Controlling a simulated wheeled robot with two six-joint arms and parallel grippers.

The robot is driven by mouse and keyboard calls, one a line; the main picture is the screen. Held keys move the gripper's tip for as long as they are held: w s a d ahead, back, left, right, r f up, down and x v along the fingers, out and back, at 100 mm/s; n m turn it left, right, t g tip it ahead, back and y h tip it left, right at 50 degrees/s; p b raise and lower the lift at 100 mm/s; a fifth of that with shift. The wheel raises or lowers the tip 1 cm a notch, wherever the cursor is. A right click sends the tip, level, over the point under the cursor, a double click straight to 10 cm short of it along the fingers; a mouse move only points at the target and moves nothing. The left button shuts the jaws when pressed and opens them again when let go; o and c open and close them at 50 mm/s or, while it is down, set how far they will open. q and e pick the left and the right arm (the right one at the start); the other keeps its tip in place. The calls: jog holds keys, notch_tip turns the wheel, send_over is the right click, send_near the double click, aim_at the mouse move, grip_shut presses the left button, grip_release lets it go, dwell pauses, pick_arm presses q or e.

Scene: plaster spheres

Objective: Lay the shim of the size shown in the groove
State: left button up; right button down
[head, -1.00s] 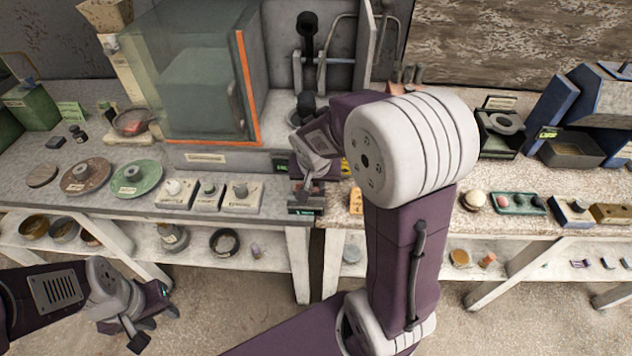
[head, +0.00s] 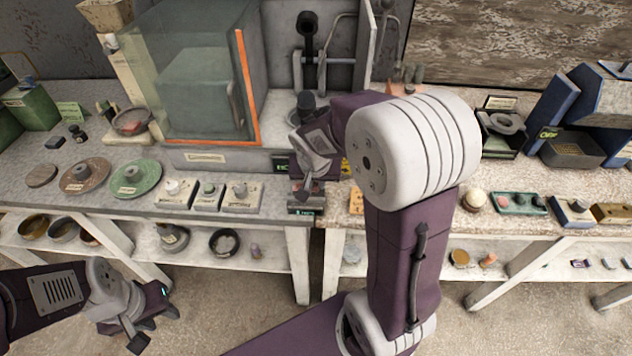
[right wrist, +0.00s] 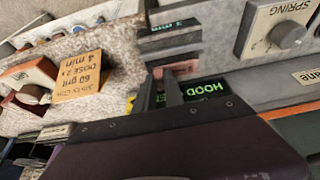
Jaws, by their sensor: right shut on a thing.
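My right gripper (head: 304,192) is over the small grooved block (head: 294,211) at the front edge of the bench, left of the gap between two benches. The right wrist view shows the grey block (right wrist: 170,41) with a small lit readout, too small to read surely. My right gripper (right wrist: 163,76) is shut on a reddish, flat shim (right wrist: 184,68) at the block's near side. The fingers partly hide the shim, and I cannot tell whether it touches the groove. My left gripper (head: 146,328) hangs empty, low in front of the left bench, its fingers apart.
An orange dose card (head: 356,201) stands to the right. A glass-fronted hood (head: 200,80) rises behind. Several small pieces (head: 607,263) lie on the right lower shelf.

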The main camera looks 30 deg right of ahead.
jog(key=shift+f+b, duration=1.25)
dwell(0.3)
jog(key=c, duration=1.3)
grip_release()
jog(key=shift+r, duration=0.1)
jog(key=shift+c, duration=0.2)
jog(key=shift+r+p, duration=1.75)
jog(key=shift+r, duration=0.25)
